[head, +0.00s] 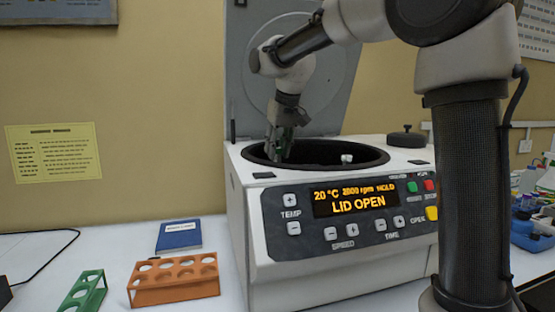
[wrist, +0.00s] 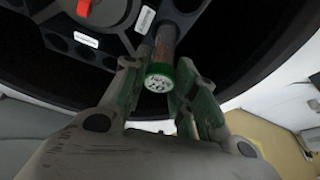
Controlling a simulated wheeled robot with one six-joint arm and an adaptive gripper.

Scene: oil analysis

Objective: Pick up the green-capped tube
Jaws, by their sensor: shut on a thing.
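The green-capped tube (wrist: 158,77) is between my gripper's fingers in the wrist view. Its green cap faces the camera, and its body runs back toward a dark rotor with round holes (wrist: 95,38). My gripper (wrist: 168,92) is shut on the tube near its cap. In the head view my gripper (head: 280,150) reaches down into the left part of the open centrifuge bowl (head: 322,160). The tube's lower end is hard to make out, so I cannot tell whether it is still inside a rotor hole.
The centrifuge (head: 262,220) has its lid (head: 345,100) raised behind the bowl, and its display reads LID OPEN. An orange rack (head: 175,292) and a green rack (head: 85,290) stand at the left, with a blue book (head: 179,235) behind. Bottles (head: 535,215) crowd the far right.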

